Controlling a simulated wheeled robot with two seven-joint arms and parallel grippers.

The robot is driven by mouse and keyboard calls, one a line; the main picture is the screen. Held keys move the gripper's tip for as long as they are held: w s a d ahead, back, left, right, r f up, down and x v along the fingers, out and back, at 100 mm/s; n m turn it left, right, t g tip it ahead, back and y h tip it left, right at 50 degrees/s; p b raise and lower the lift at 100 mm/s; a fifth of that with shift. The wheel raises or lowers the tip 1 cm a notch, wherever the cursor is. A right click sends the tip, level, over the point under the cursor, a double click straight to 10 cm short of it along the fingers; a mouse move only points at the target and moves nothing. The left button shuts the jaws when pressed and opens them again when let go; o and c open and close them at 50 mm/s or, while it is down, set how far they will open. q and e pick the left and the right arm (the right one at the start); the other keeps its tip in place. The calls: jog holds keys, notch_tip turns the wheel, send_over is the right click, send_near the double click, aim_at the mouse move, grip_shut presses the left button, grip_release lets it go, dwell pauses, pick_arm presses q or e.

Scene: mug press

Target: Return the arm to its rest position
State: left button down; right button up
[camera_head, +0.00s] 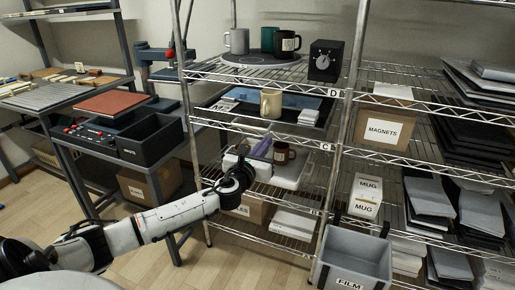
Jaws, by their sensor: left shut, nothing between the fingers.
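My left arm comes in from the lower left and reaches toward the wire shelf rack. My left gripper (242,170) is at its end, shut and empty, in front of the rack's lower middle shelf. A dark brown mug (282,153) stands on that shelf, a little right of the gripper and apart from it in the picture. A cream mug (271,104) stands on the shelf above. A grey mug (237,41), a green mug (268,39) and a black mug (287,44) stand on the top shelf. My right gripper is not in view.
The rack (340,125) is close in front of the left gripper. A grey film bin (352,262) sits low at its front. A bench with a black open box (150,138) stands at the left.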

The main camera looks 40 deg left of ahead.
pick_arm(q)
jog(key=shift+v, duration=1.95)
jog(key=s+d+f+n+g+h+p, duration=0.1)
jog(key=s+d+f+n+g+h, duration=0.15)
jog(key=s+d+f+n, duration=0.6)
jog(key=s+d+f+n+g+h+p, duration=0.25)
jog(key=s+d+f+n, duration=0.35)
jog(key=f, duration=0.5)
jog(key=s+d+f+n+g+h, duration=0.1)
jog(key=s+d+f+n, duration=0.1)
jog(key=s+d+n, duration=0.5)
jog(key=s+d+f+n+g+h+p, duration=0.1)
jog(key=s+d+f+n+g+h, duration=0.1)
jog(key=s+d+n, duration=0.6)
jog(key=shift+s+d+f, duration=0.3)
jog(key=shift+d+f, duration=0.5)
